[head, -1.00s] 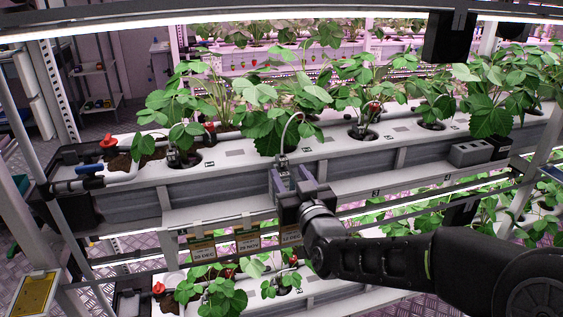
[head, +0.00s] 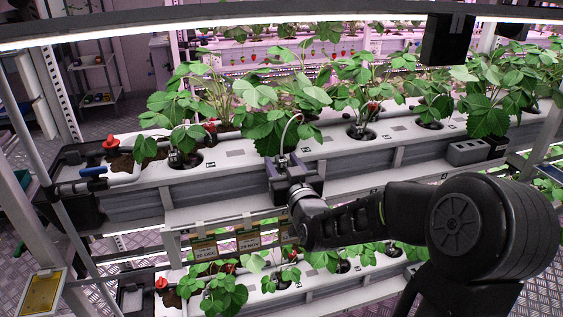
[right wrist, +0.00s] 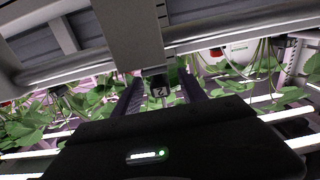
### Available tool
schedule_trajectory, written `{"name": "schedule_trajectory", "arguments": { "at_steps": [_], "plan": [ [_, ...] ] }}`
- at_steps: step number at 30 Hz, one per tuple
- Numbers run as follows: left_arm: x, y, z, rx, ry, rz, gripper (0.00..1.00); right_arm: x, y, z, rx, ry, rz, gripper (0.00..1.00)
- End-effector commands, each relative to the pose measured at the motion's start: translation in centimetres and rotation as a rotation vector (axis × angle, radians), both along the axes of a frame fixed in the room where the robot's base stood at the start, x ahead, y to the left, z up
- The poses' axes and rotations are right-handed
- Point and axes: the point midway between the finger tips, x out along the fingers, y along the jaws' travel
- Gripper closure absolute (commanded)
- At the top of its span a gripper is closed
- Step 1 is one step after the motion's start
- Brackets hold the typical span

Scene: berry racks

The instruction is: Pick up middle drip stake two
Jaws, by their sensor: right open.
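The middle drip stake two (head: 282,158) stands at the front edge of the middle trough, with a thin pale tube arching up from it. In the right wrist view, the gripper (right wrist: 160,80) has gaps beside the block, and I see no clear contact. The stake's lower part is partly hidden in the head view. My left gripper is not in view.
The white trough (head: 225,170) holds several leafy strawberry plants (head: 262,130). A grey block (head: 467,152) sits on the trough at right. A lamp bar crosses the top.

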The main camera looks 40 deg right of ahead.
Motion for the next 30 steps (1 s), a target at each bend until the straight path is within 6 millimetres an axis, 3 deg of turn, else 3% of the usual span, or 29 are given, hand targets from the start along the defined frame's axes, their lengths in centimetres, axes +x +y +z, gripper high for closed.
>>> {"name": "schedule_trajectory", "arguments": {
  "at_steps": [4,20,30],
  "plan": [
    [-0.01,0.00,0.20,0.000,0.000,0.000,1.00,0.80,-0.28,-0.03,0.000,0.000,0.000,0.51],
    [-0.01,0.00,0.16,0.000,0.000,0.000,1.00,0.76,-0.26,-0.04,0.001,0.000,0.000,0.51],
    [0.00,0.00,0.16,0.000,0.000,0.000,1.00,0.75,-0.26,-0.04,0.001,0.000,0.000,0.76]
  ]
}}
